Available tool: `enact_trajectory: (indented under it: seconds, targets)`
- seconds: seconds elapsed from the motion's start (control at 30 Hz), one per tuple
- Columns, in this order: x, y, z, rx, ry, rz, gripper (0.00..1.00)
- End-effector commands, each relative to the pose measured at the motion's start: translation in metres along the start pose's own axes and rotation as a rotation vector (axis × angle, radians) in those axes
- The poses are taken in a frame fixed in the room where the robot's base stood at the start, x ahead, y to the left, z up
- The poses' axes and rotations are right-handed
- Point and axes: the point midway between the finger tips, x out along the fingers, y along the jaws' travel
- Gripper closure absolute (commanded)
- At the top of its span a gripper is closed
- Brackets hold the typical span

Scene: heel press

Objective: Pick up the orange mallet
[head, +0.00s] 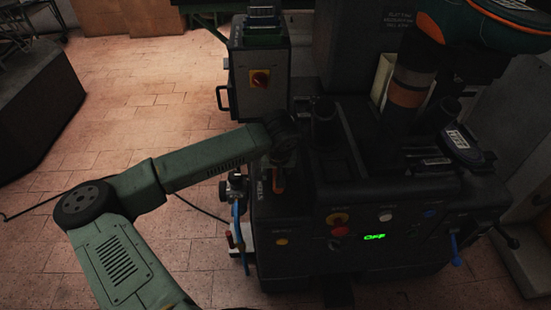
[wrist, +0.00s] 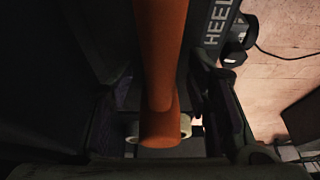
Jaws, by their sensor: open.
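The orange mallet (head: 278,179) shows in the head view as a small orange piece below my gripper (head: 282,157), by the left end of the dark machine. In the wrist view its orange handle (wrist: 160,60) runs down the middle, with a wider orange end and pale parts at either side of that end. My gripper (wrist: 163,112) is open, with one dark finger to the left of the handle and one to the right. Gaps show between fingers and handle. Much of the mallet is hidden in the head view.
The dark machine (head: 345,200) carries buttons, a green lit display (head: 375,237) and a "HEELS" label (head: 262,188) close by the mallet. A grey control box (head: 260,80) stands behind. Dark walls lie close to my gripper in the wrist view. Tiled floor (head: 130,110) is open at left.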

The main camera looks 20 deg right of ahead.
Motion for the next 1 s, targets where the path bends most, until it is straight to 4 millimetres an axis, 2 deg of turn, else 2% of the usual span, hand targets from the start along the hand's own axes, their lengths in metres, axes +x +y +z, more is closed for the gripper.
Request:
enact_trajectory:
  seconds: [0.4, 1.0]
  targets:
    - [0.0005, 0.0003, 0.0004, 0.0, 0.0, 0.001, 0.56]
    - [0.0007, 0.0003, 0.0004, 0.0, 0.0, 0.001, 0.96]
